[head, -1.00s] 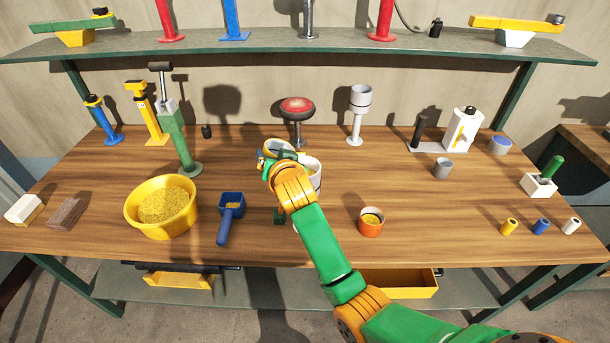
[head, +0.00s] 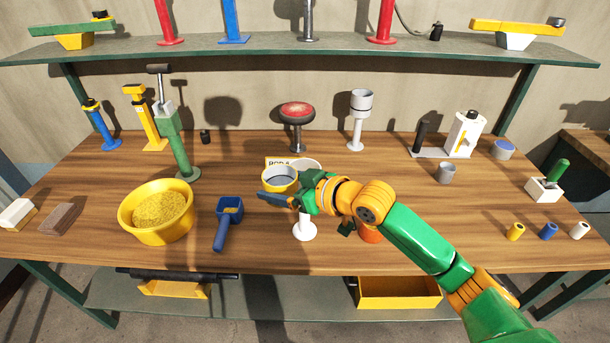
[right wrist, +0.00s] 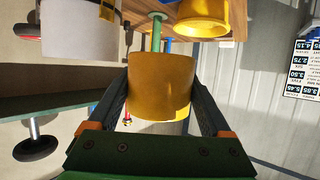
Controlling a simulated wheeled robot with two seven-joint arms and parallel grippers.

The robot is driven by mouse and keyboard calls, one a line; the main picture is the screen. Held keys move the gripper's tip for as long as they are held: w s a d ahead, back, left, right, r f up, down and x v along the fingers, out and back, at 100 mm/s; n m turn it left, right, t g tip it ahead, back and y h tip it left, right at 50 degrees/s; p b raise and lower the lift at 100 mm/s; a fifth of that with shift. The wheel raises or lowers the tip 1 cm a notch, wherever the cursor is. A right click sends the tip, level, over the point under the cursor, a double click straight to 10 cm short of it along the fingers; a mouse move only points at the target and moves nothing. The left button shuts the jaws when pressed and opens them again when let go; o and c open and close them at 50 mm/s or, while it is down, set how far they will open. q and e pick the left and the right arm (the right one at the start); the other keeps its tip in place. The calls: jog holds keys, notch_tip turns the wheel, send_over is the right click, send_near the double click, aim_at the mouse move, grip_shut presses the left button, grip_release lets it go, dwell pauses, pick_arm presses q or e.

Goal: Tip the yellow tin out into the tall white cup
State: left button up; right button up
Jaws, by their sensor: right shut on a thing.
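My right gripper (head: 283,198) is shut on the yellow tin (head: 281,186), one finger along its near side. The tin is held above the table, roughly upright, its open top and grey inside facing up. In the right wrist view the yellow tin (right wrist: 160,88) sits between both fingers. The tall white cup (head: 309,163) is just behind and right of the tin; its rim shows, and my gripper hides most of its body. A white round foot (head: 304,231) shows below the gripper. A white cup (right wrist: 80,28) shows upper left in the right wrist view. My left gripper is not in view.
A yellow bowl of grains (head: 157,211) and a blue scoop (head: 229,215) stand to the left. An orange cup (head: 370,237) is partly hidden behind my right arm. A red-topped stand (head: 297,116) and a white-footed stand (head: 361,105) are behind.

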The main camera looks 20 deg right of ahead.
jog(key=shift+a+r, duration=0.1)
jog(key=shift+r, duration=0.15)
notch_tip(320, 180, up, 5)
jog(key=p, duration=0.6)
jog(key=shift+r, duration=0.1)
jog(key=shift+s+f, duration=0.1)
jog(key=shift+f, duration=0.2)
jog(key=s+f+n+g+y+b, duration=0.1)
jog(key=s, duration=0.5)
jog(key=s+d+f+n+g+y+b, duration=0.1)
jog(key=s+n+y+b, duration=0.1)
jog(key=s, duration=0.5)
jog(key=s+d+f+n+g+y+b, duration=0.1)
jog(key=s+n+g+b, duration=0.1)
jog(key=s, duration=0.4)
jog(key=shift+s+d+f+y, duration=0.1)
jog(key=shift+s+f+y, duration=0.1)
jog(key=shift+f+y, duration=0.15)
jog(key=shift+f, duration=0.15)
